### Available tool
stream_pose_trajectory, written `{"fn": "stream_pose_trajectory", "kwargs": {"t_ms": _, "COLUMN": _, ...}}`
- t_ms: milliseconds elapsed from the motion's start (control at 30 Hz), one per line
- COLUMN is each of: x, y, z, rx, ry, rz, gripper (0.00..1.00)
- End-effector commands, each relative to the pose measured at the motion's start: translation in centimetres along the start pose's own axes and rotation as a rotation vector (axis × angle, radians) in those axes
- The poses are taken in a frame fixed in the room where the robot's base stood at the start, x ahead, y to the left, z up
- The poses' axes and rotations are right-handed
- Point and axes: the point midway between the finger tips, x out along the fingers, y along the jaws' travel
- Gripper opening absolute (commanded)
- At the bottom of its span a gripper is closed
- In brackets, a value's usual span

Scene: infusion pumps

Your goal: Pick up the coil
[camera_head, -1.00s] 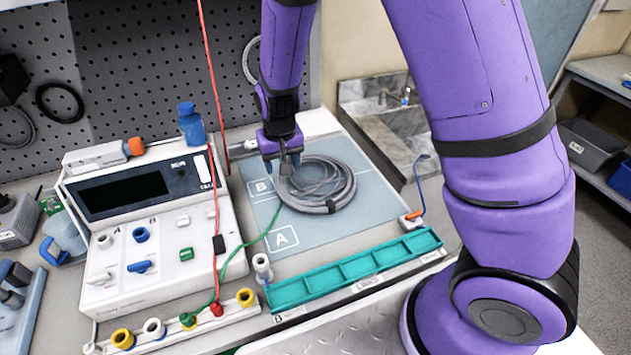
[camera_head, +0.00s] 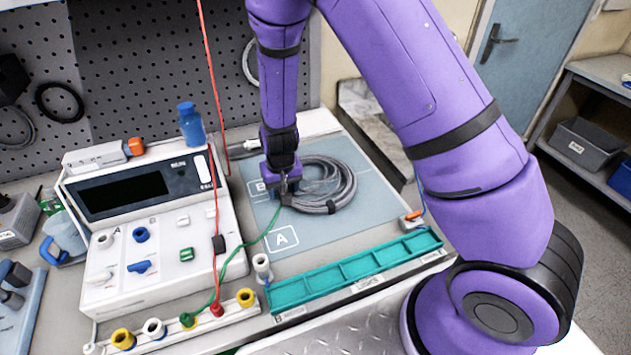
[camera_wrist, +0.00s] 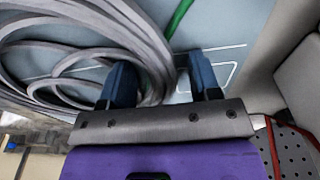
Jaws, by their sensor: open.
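The coil (camera_head: 345,188) is a grey looped cable lying on the blue-grey mat (camera_head: 345,230). My gripper (camera_head: 284,196) is lowered at the coil's left side and points down. In the wrist view, my gripper (camera_wrist: 160,72) is open, with its two dark blue fingers apart. The coil (camera_wrist: 60,58) fills the left of that view, and its outer strands run into the gap between the fingers. The left finger stands inside the loops and the right finger just outside them, over the mat. Contact with the strands cannot be told.
A white pump (camera_head: 150,240) stands left of the mat, with a blue bottle (camera_head: 191,125) behind it. A green lead (camera_head: 250,243) runs from the front socket strip towards the coil and gripper. A teal tray (camera_head: 355,272) lies along the front.

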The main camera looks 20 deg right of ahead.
Motion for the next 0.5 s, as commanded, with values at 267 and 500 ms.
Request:
{"fn": "stream_pose_trajectory", "kwargs": {"t_ms": 267, "x": 0.1, "y": -0.02, "z": 0.0, "rx": 0.0, "ry": 0.0, "rz": 0.0, "gripper": 0.5}}
{"fn": "stream_pose_trajectory", "kwargs": {"t_ms": 500, "x": 0.08, "y": -0.02, "z": 0.0, "rx": 0.0, "ry": 0.0, "rz": 0.0, "gripper": 0.0}}
